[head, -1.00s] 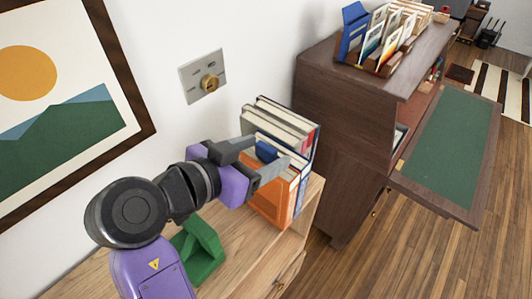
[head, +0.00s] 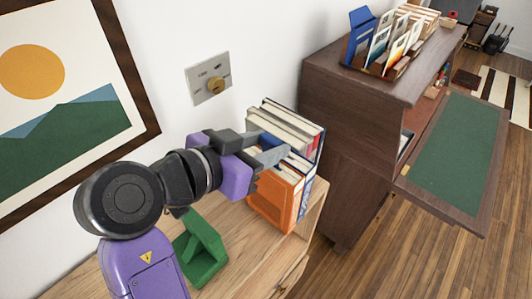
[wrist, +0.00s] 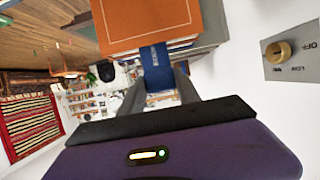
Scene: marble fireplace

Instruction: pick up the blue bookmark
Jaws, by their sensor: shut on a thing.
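The blue bookmark (wrist: 157,68) is a flat strip in the wrist view, with one end at the edge of the orange book (wrist: 148,22) and the other between my fingers. My gripper (wrist: 158,88) is shut on this strip. In the head view my gripper (head: 285,155) is at the row of upright books, over the orange book (head: 275,199). There the fingers hide most of the bookmark. Whether its far end is still inside a book cannot be told.
Pale books (head: 281,126) stand behind the gripper on the wooden shelf top (head: 241,217). A green bookend-like object (head: 202,250) is below my arm. A wall dial (head: 214,85) is close above. A dark wooden desk (head: 350,140) stands to the right.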

